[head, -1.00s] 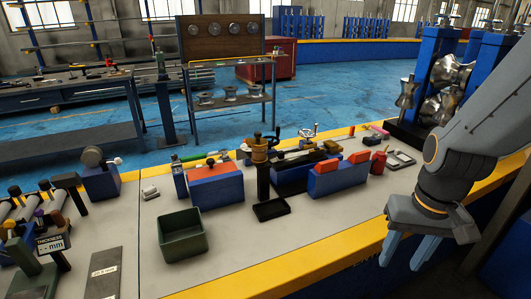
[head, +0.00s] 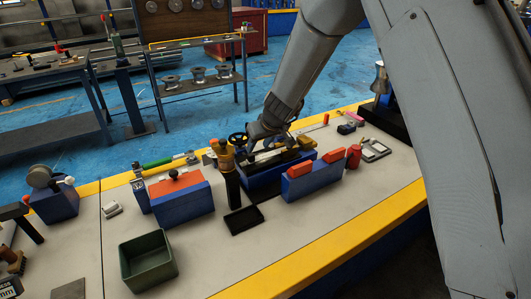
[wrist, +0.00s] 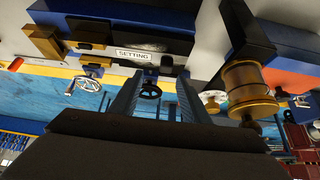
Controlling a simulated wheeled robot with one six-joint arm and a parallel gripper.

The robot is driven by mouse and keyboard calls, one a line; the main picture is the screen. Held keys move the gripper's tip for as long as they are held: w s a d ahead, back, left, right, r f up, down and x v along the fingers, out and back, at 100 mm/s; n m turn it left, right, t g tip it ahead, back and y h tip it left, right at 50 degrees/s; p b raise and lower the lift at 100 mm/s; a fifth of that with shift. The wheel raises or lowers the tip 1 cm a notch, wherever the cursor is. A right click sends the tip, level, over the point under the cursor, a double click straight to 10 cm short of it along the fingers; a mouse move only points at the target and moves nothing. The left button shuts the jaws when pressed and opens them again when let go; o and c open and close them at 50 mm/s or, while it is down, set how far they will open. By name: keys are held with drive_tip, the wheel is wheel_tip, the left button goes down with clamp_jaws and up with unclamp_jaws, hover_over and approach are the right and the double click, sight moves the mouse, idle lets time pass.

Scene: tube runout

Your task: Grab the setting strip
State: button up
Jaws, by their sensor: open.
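The setting strip shows in the wrist view as a dark strip with a white label reading "SETTING" (wrist: 133,54). It lies along a blue block (wrist: 125,18). My gripper (wrist: 158,78) is open in the wrist view, its two blue fingers apart, with the strip just beyond the fingertips. I see nothing held between the fingers. In the head view my gripper (head: 268,137) is at the far side of the blue fixture (head: 262,178), low over it. Its fingers and the strip are largely hidden there by the fixture and the arm.
A brass-topped post (head: 222,155) stands close left of the gripper; its brass spool (wrist: 248,85) shows at right in the wrist view. A green bin (head: 148,262) is front left.

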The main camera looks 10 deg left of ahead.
sight(252, 155)
drive_tip(key=shift+w+a+f, duration=0.1)
drive_tip(key=shift+a+f, duration=0.4)
drive_tip(key=shift+f, duration=0.15)
drive_tip(key=x, duration=0.2)
drive_tip(key=p+x, duration=0.1)
drive_tip(key=shift+a+f+p, duration=0.3)
drive_tip(key=shift+a+f, duration=0.05)
drive_tip(key=shift+w+a+f, duration=0.1)
drive_tip(key=shift+w+f, duration=0.1)
drive_tip(key=shift+f, duration=0.25)
clamp_jaws()
